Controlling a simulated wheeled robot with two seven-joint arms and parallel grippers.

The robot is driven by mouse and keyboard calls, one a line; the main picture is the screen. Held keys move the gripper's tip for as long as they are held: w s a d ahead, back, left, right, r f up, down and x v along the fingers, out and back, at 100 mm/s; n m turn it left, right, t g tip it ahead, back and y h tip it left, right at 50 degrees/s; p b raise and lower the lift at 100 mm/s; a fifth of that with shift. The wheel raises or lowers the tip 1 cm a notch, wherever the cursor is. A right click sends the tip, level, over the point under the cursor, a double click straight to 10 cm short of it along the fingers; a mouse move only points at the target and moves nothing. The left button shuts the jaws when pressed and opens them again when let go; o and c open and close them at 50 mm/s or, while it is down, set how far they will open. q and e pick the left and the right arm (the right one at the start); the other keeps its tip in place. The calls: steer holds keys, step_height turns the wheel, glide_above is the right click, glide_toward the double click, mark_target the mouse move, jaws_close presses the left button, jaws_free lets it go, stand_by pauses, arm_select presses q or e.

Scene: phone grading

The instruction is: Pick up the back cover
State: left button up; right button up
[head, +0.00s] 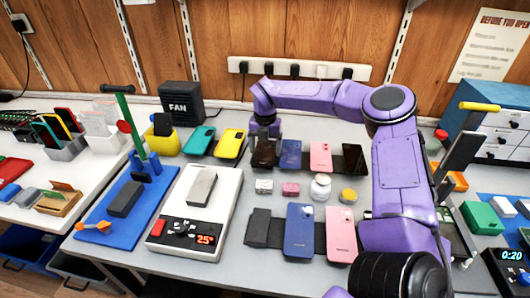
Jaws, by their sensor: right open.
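Several phone-shaped panels lie on the table, and I cannot tell for certain which one is the back cover. In the far row are a dark brown panel (264,155), a blue panel with a camera bump (291,155), a pink panel (321,157) and a black panel (354,159). Nearer lie a larger blue panel (299,232) and a larger pink panel (342,236). My right gripper (264,138) points down at the far end of the dark brown panel, open and partly hiding it; contact is unclear. My left gripper is out of view.
A white heating plate with a grey block (201,187) stands left of the panels, with a blue mat (105,222) beyond it. Small jars (320,188) sit between the rows. A black fan box (181,103) stands behind. My right arm covers the table's right part.

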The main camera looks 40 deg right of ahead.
mark_target(265, 153)
steer(key=c, duration=0.7)
steer(key=shift+r, duration=0.1)
steer(key=shift+r, duration=0.25)
step_height(265, 153, up, 2)
steer(key=shift+r, duration=0.25)
steer(key=s+a+r, duration=0.2)
steer(key=s+r, duration=0.1)
steer(key=s+a+r+b, duration=0.1)
steer(key=s+a+r, duration=0.2)
steer(key=s, duration=0.1)
steer(key=s+a+r+b, duration=0.1)
steer(key=s+a+r, duration=0.2)
steer(key=s+r, duration=0.1)
steer(key=shift+s+a, duration=0.15)
steer(key=shift+a, duration=0.05)
